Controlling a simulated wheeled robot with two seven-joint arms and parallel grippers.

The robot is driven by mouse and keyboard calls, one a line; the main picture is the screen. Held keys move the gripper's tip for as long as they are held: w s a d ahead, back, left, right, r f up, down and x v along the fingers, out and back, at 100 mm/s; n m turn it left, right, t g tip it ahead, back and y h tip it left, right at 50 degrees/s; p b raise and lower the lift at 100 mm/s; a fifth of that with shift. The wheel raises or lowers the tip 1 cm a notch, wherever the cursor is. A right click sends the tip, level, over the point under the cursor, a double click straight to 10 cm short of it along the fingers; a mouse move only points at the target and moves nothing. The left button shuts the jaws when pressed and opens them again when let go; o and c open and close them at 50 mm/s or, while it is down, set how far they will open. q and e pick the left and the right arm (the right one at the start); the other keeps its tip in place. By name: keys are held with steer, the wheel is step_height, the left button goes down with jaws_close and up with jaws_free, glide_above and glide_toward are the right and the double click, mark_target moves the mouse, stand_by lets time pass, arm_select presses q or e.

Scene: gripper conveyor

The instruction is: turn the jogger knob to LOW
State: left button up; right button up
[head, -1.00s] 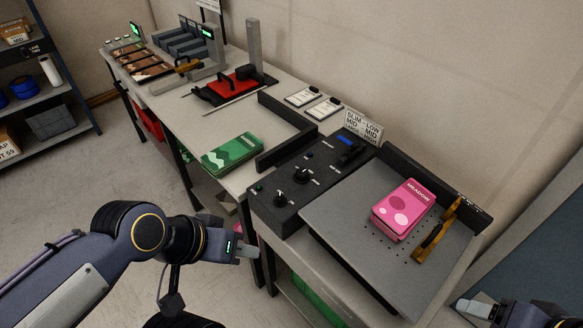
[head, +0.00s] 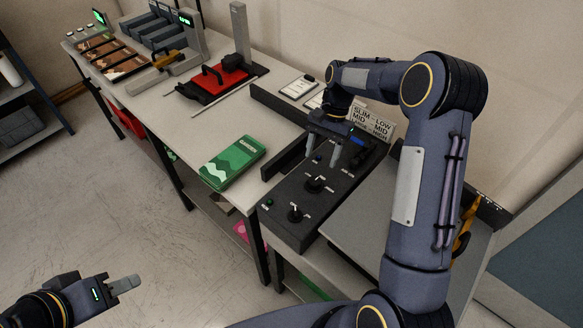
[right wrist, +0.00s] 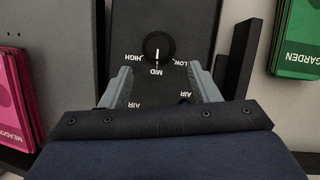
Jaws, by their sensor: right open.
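The dark control box (head: 290,233) has two black knobs on its top, a farther one (head: 315,184) and a nearer one (head: 296,213). In the right wrist view one black knob (right wrist: 158,46) shows, with HIGH, MID and LOW around it; its white mark points to MID. No label reading jogger is legible. My right gripper (head: 322,151) is over the box's far part, open and empty; in the right wrist view its fingertips (right wrist: 158,68) are spread on either side, short of the knob. My left gripper (head: 125,284) is low at the left, away from the box; its jaw opening is unclear.
A sign (head: 370,122) behind the box pairs SLIM with LOW, MID with MID and a third size with HIGH. A green packet (head: 232,163) lies left of the box. A pink packet (right wrist: 14,95) shows in the right wrist view.

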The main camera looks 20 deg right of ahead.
mark_target(314, 179)
steer(key=p+x, duration=0.1)
steer(key=x, duration=0.6)
steer(key=shift+s+f, duration=0.15)
steer(key=shift+f, duration=0.05)
steer(key=c, duration=1)
steer(key=n+h, duration=0.1)
steer(key=n, duration=0.1)
steer(key=n+g+b, duration=0.1)
steer(key=n, duration=0.2)
steer(key=shift+a+n+h+b, duration=0.15)
steer(key=shift+n+h+b, duration=0.15)
steer(key=shift+h, duration=0.1)
steer(key=n+h, duration=0.1)
steer(key=n, duration=0.2)
steer(key=n+h+b, duration=0.1)
steer(key=n, duration=0.2)
steer(key=shift+a+r, duration=0.1)
steer(key=shift+a, duration=0.1)
steer(key=shift+n+h, duration=0.3)
